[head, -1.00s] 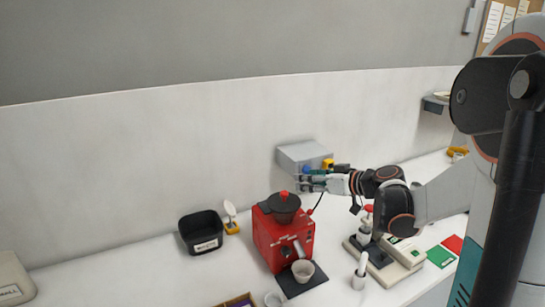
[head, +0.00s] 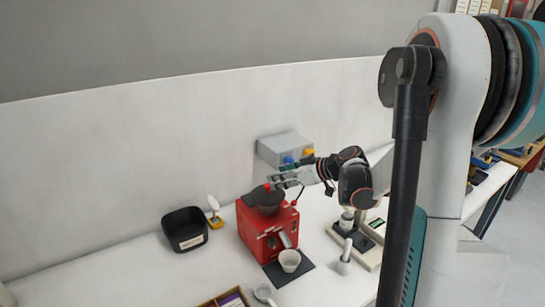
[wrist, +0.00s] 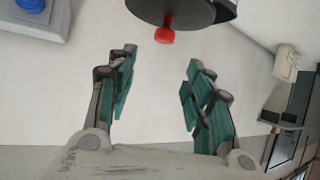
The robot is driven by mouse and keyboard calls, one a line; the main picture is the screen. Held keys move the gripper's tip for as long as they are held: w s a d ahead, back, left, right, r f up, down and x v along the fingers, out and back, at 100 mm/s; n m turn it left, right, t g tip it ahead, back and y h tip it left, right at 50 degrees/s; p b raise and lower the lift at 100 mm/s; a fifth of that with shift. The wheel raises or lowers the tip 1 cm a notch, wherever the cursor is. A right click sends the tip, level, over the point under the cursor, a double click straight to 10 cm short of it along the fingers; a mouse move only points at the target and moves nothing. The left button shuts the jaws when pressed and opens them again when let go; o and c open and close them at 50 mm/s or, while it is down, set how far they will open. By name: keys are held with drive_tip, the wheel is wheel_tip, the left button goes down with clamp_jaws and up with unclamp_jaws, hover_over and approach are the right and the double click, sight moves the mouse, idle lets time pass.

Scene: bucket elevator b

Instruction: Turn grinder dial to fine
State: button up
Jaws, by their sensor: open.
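The red grinder (head: 262,230) stands on the white counter in the head view, with a dark round hopper on top and a red knob (head: 267,187) on it. In the wrist view a dark round part (wrist: 190,8) with a red knob (wrist: 165,32) shows at the top, beyond the fingertips; it looks like the grinder's top. My gripper (head: 272,181) is just right of and behind the grinder's top in the head view. In the wrist view my gripper (wrist: 160,75) is open with nothing between its fingers. I cannot make out any dial markings.
A grey wall box (head: 284,147) with blue and yellow knobs is behind my gripper. A white cup (head: 290,260) stands on a black mat before the grinder. A black bin (head: 185,229) is at left. A scale-like stand (head: 355,245) is at right.

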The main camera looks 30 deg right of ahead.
drive_tip(key=x, duration=0.2)
drive_tip(key=f+b+x, duration=0.1)
drive_tip(key=x, duration=0.1)
drive_tip(key=shift+f, duration=0.2)
wheel_tip(320, 180, up, 10)
drive_tip(key=p, duration=0.2)
drive_tip(key=shift+o, duration=0.2)
